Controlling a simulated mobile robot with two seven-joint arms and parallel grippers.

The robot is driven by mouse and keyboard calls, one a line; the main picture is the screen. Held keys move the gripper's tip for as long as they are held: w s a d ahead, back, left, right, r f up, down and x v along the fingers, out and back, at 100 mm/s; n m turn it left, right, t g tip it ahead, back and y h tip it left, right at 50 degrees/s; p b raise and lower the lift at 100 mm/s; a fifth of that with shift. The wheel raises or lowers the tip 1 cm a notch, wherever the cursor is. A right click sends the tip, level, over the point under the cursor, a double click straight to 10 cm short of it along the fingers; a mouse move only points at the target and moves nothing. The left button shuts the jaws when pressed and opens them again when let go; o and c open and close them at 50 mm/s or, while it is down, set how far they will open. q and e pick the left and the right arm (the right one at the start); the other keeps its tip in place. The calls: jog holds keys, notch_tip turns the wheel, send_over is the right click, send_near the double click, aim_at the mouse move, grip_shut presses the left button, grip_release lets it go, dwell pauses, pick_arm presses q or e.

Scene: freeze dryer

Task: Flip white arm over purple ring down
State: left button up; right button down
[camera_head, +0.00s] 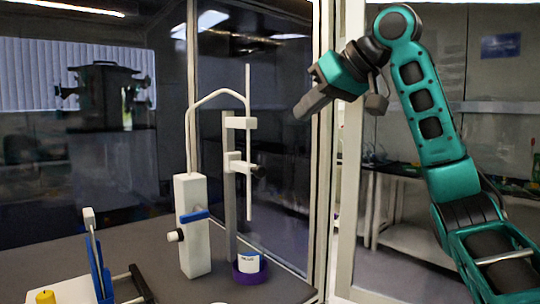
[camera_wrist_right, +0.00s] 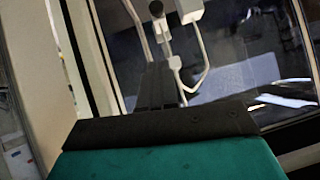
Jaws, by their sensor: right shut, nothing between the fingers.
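The white arm (camera_head: 218,93) is a bent tube that rises from a white block with a blue lever (camera_head: 195,216) and arches over to the right. It also shows in the right wrist view (camera_wrist_right: 205,62). The purple ring (camera_head: 249,272) lies on the dark table around the base of a small white labelled container (camera_head: 249,261), below a thin upright rod. My left gripper is not in view.
A grey stand with white clamps (camera_head: 235,165) holds the thin rod (camera_head: 248,140) beside the white arm. A blue and white device (camera_head: 97,265) and a yellow knob (camera_head: 45,297) stand front left. A pale frame post (camera_head: 325,150) stands near my right gripper.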

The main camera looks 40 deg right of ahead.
send_near(255, 167)
jog(key=w+r, duration=0.1)
jog(key=w, duration=0.2)
jog(key=f, duration=0.1)
jog(key=a+f, duration=0.1)
jog(key=f, duration=0.1)
jog(key=shift+s+f, duration=0.1)
jog(key=shift+f, duration=0.2)
notch_tip(255, 167, down, 13)
jog(key=b, duration=0.5)
jog(key=shift+b, duration=0.3)
